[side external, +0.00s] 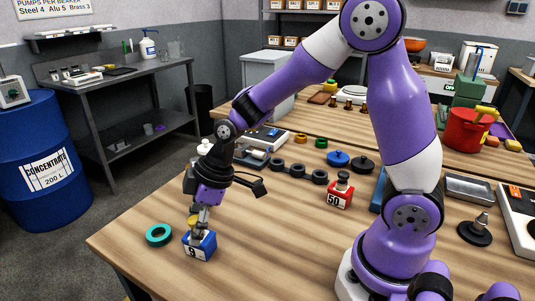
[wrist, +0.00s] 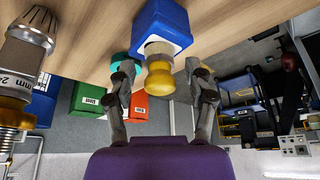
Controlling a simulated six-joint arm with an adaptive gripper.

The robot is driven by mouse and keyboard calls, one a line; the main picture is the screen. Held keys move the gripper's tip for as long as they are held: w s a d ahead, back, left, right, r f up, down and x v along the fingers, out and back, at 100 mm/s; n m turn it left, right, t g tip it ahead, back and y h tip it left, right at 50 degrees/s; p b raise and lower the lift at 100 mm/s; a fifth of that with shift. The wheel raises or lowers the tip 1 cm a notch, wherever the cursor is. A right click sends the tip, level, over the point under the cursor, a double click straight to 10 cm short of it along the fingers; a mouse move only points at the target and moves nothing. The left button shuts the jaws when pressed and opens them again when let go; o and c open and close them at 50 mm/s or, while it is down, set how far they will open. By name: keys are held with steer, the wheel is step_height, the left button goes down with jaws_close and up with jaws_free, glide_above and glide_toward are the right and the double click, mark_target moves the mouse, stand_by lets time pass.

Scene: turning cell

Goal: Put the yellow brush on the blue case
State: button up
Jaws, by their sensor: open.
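The blue case (side external: 199,246), marked 9, stands near the front left edge of the wooden table. The yellow brush (side external: 193,221) is upright at the case's top, pale bristle end toward the case. In the wrist view the brush (wrist: 160,81) sits between my fingers, its pale end against or very close to the blue case (wrist: 163,24). My gripper (side external: 202,217) points down over the case. In the wrist view its fingers (wrist: 161,82) are open, one on each side of the brush, with visible gaps. Exact contact between bristles and case is hard to tell.
A red block (side external: 340,195) marked 50 stands to the right. Dark rings (side external: 298,171), a blue lidded disc (side external: 338,158) and other parts lie behind. The table front between case and my base is clear.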

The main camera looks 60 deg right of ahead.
steer(key=v, duration=1.2)
steer(key=s+d+r+m+t+h, duration=0.1)
steer(key=s+d+m+t+h, duration=0.1)
steer(key=s+m, duration=0.7)
steer(key=shift+s+d+h, duration=0.15)
steer(key=shift+d+h, duration=0.55)
steer(key=shift+d, duration=0.3)
steer(key=shift+r, duration=0.1)
